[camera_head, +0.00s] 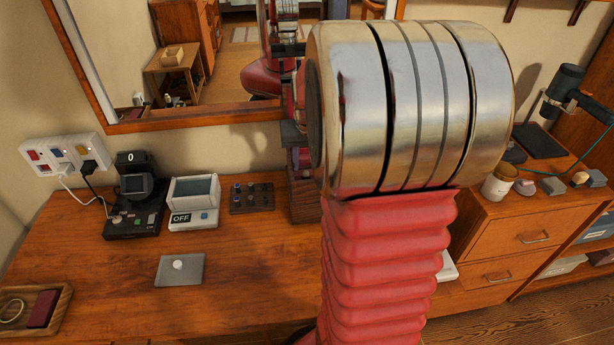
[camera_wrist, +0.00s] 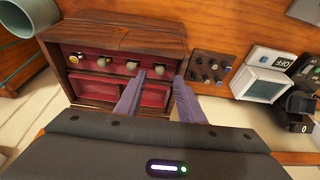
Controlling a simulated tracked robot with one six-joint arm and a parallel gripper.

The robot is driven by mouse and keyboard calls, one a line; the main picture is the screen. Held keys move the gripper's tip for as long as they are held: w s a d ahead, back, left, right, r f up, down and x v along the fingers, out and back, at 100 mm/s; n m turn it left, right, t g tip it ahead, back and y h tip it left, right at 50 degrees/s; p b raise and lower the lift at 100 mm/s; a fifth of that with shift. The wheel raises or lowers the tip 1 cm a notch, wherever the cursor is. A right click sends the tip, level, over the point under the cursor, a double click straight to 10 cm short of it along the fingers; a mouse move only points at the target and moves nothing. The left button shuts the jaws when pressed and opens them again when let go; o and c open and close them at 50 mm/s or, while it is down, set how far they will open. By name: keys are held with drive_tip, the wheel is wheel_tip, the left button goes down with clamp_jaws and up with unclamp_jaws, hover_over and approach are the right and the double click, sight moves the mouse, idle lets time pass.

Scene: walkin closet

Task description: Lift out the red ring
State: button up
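A wooden jewellery box (camera_wrist: 125,38) with red-lined compartments stands ahead of my gripper in the wrist view. A row of several small ring-like pieces (camera_wrist: 103,62) sits along its upper red strip; their colours are too small to tell, so I cannot single out a red ring. My gripper (camera_wrist: 158,77) is open, its two purple fingers pointing at the right end of this row. One small piece (camera_wrist: 159,70) shows between the fingertips; I cannot tell whether they touch it. In the head view the box (camera_head: 303,203) is mostly hidden behind my arm.
A dark knob panel (camera_head: 251,197), a small screen device marked OFF (camera_head: 194,218) and a black device (camera_head: 136,219) stand left of the box. A grey plate (camera_head: 180,270) and a wooden tray (camera_head: 62,296) lie nearer. A mirror (camera_head: 200,80) hangs behind.

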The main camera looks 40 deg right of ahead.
sight(306, 173)
drive_tip(key=shift+f, duration=0.1)
drive_tip(key=shift+x, duration=2.55)
drive_tip(key=shift+d, duration=0.1)
drive_tip(key=shift+c, duration=0.3)
clamp_jaws()
